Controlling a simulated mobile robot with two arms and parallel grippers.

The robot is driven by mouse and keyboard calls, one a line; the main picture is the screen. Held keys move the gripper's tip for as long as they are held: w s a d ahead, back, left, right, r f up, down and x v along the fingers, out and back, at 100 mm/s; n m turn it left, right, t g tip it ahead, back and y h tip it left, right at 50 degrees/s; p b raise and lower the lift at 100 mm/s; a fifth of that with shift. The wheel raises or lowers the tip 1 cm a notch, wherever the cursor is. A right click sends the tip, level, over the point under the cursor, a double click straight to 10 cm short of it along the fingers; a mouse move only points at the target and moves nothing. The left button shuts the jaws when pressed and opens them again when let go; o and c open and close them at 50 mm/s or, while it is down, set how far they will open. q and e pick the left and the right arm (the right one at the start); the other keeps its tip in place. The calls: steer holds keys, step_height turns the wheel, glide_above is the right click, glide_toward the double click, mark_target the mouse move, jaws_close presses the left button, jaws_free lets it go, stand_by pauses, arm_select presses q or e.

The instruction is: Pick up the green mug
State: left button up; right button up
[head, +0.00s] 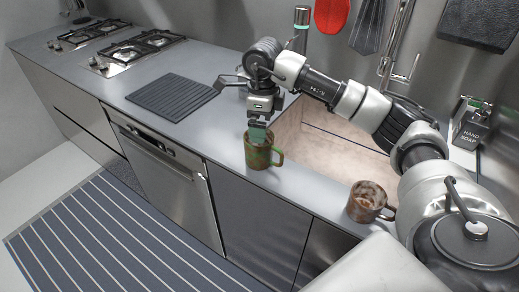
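The green mug (257,154), mottled green and brown with a green handle on its right, stands upright on the grey counter near its front edge, left of the sink. My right gripper (258,134) comes down from above with its fingers at the mug's rim. The fingertips overlap the mug's top, so whether they are open or shut on it is unclear. My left gripper is not in view.
A rusty brown mug (367,203) stands on the counter's front strip at the right. The sink (325,145) lies behind the mugs. A dark ribbed mat (172,96) and gas burners (143,45) are to the left. A soap bottle (470,124) stands at the right.

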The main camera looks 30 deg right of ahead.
mark_target(264, 152)
step_height(264, 152, down, 7)
steer(key=shift+w+a+r+p, duration=0.1)
steer(key=shift+p, duration=0.8)
steer(key=shift+f, duration=0.3)
steer(key=c, duration=0.9)
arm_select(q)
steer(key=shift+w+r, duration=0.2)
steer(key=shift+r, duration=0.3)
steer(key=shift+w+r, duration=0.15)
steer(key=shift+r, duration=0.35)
